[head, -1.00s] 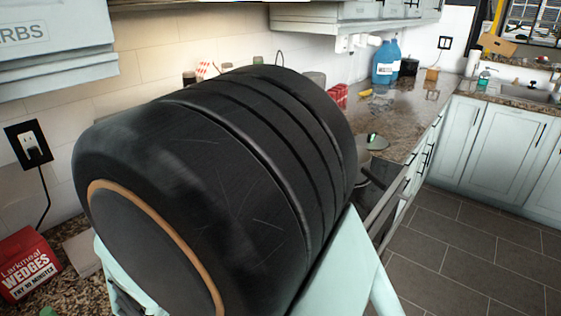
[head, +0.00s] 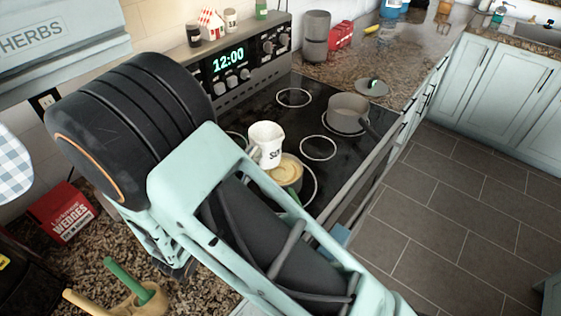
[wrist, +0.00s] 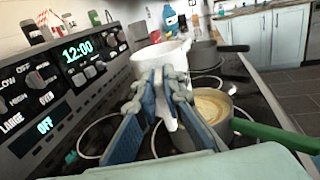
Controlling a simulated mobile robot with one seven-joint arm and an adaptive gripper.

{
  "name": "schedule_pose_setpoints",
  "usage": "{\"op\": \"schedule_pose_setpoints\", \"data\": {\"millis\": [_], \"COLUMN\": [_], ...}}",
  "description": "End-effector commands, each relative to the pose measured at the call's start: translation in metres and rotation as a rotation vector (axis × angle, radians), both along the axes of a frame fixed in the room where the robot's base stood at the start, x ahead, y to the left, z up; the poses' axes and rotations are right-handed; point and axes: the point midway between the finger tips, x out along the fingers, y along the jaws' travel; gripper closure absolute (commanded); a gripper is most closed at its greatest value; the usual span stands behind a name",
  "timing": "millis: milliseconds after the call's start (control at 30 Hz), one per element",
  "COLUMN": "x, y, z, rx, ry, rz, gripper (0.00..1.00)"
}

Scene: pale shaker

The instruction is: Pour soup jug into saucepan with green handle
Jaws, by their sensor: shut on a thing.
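The white soup jug (head: 265,143), with dark lettering partly seen, is beside and above the saucepan with the green handle (head: 289,172) in the head view. My gripper (wrist: 160,78) is shut on the jug (wrist: 158,52) in the wrist view, its blue fingers at the jug's near side. The jug looks close to upright; its inside is hidden. The saucepan (wrist: 212,106) stands on the hob to the right of my fingers, with a tan, swirled surface inside it. Its green handle (wrist: 275,135) points right in the wrist view; my arm partly covers the pan in the head view.
A grey pan with a dark handle (head: 348,112) stands farther back on the black hob (head: 300,120). A lid (head: 372,87) lies on the counter beyond. The control panel (head: 235,62) rises behind the hob. A red box (head: 63,213) stands at the left.

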Motion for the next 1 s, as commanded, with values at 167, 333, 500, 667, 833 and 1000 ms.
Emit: {"op": "schedule_pose_setpoints", "data": {"millis": [167, 333, 500, 667, 833, 1000], "x": [0.000, 0.000, 0.000, 0.000, 0.000, 0.000], "y": [0.000, 0.000, 0.000, 0.000, 0.000, 0.000], "z": [-0.001, 0.000, 0.012, 0.028, 0.031, 0.030], "rx": [-0.008, -0.006, -0.004, -0.004, -0.005, -0.005], "ry": [0.002, 0.001, 0.001, 0.001, 0.002, 0.001], "rz": [0.000, 0.000, 0.000, 0.000, 0.000, 0.000], "gripper": [1.00, 1.00, 1.00, 1.00, 1.00, 1.00]}}
